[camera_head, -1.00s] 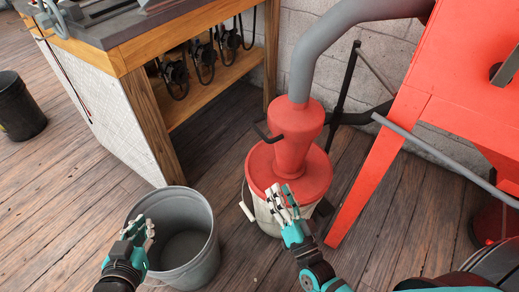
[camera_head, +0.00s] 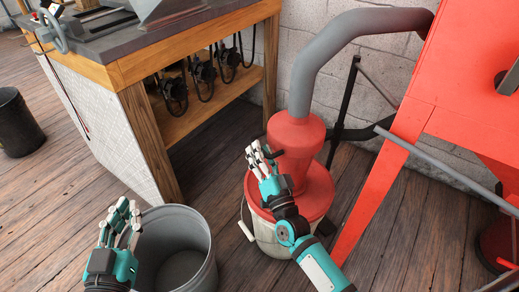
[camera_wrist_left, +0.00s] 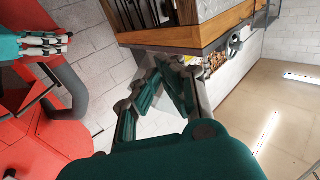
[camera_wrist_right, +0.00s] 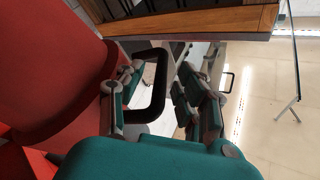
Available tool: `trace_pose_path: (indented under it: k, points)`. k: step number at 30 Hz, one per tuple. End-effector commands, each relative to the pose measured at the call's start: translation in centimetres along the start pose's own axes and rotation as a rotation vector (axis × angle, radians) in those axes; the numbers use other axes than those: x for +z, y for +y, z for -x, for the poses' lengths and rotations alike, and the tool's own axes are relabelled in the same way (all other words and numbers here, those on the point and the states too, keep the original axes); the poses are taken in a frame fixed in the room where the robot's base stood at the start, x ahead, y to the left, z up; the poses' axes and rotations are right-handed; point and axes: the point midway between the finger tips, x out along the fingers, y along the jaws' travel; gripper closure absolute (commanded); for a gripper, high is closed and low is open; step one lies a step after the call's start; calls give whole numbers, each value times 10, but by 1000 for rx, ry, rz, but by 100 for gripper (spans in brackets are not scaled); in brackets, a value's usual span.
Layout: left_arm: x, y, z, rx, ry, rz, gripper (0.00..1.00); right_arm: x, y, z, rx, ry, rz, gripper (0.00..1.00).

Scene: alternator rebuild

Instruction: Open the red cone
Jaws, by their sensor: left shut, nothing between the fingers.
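The red cone (camera_head: 297,145) stands upright on a red lid (camera_head: 318,188) over a pale bucket (camera_head: 268,235), with a grey hose entering its top. A black handle loop sticks out from the cone's side; in the right wrist view the handle (camera_wrist_right: 155,90) lies between the fingers. My right gripper (camera_head: 262,158) is open around that handle, in front of the cone; the fingers stand apart from it. My left gripper (camera_head: 122,212) is shut and empty above the grey bin's left side.
An open, empty grey bin (camera_head: 205,270) stands left of the pale bucket. A wooden workbench (camera_head: 190,40) is at the upper left, with a black bucket (camera_head: 18,125) further left. A red cabinet (camera_head: 460,110) with legs and a grey bar (camera_head: 440,165) closes off the right.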

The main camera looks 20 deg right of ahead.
Motion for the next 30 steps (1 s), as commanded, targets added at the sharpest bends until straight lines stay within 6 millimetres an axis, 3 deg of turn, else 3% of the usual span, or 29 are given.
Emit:
trace_pose_path:
  k: [6,14,22,30]
  points:
    - [-10,1,-1,3,58,1,100,0,0,-16,0,0,1,64]
    - [-11,2,-1,3,63,1,100,0,0,-16,0,-1,1,64]
    - [-11,2,-1,3,63,1,100,0,0,-16,0,0,1,98]
    - [-11,2,-1,3,63,1,100,0,0,-16,0,0,1,100]
